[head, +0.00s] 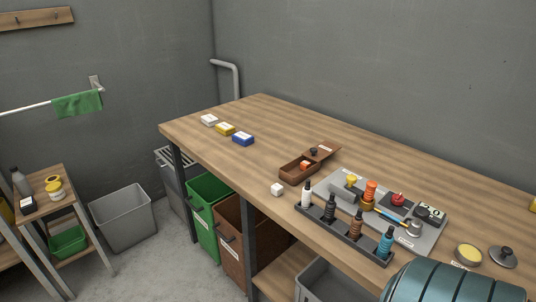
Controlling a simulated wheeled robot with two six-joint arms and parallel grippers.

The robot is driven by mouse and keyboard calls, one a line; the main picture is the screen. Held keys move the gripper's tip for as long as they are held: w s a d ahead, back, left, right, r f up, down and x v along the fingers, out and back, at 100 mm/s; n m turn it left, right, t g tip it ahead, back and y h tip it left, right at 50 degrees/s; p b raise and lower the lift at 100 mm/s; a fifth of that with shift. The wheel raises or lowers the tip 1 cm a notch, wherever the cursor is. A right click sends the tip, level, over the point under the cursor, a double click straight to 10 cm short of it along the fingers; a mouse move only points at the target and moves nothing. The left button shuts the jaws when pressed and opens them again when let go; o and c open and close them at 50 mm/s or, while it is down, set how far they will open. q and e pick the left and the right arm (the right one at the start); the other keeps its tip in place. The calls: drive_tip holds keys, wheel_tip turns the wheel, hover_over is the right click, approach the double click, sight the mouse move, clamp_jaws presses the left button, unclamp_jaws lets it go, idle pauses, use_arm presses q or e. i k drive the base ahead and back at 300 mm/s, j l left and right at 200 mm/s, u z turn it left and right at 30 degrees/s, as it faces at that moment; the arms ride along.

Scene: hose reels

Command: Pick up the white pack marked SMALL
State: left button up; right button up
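A small white pack (209,120) lies at the far left end of the wooden bench, in a row with a yellow pack (225,129) and a blue pack (243,139). Its top carries a label that is too small to read. The three packs lie apart with small gaps, the white one farthest back. A separate white cube (277,190) sits near the bench's front edge, before the brown box. Neither of my grippers shows in the head view.
The wooden bench (275,125) is clear behind and right of the packs. An open brown box (296,168), a grey tray (428,240) and a dark rack of bottles (345,238) stand farther right. Green (204,215) and brown (232,238) bins stand below.

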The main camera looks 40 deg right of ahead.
sight(276, 189)
drive_tip(key=i+z, duration=0.45)
drive_tip(key=i+j+z, duration=0.25)
drive_tip(key=i+z, duration=0.25)
drive_tip(key=i, duration=0.15)
drive_tip(key=i+l+z, duration=0.1)
drive_tip(key=z, duration=0.3)
drive_tip(key=i+z, duration=0.5)
drive_tip(key=z, duration=0.25)
drive_tip(key=i+z, duration=0.2)
drive_tip(key=z, duration=0.2)
